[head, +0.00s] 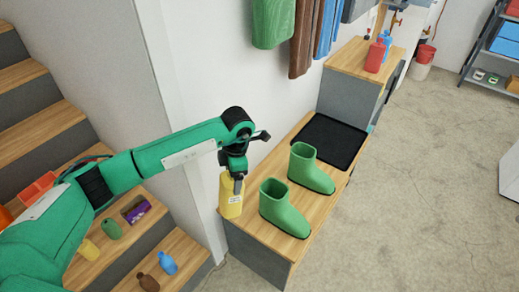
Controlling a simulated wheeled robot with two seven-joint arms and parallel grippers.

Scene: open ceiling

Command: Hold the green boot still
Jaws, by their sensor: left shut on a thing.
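Two green boots stand upright on the wooden bench top: a nearer boot (283,209) and a farther boot (311,172). My left gripper (237,184) points down at the left end of the bench, left of the nearer boot and apart from both boots. It is shut on a yellow bottle (230,203) with a pale label. The bottle is upright at the bench's left end; whether its base touches the wood is hard to tell. My right gripper is out of view.
A black tray (332,134) lies behind the boots on the bench (258,232). A higher cabinet beyond carries a red bottle (375,56) and a blue one. Coats hang above.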

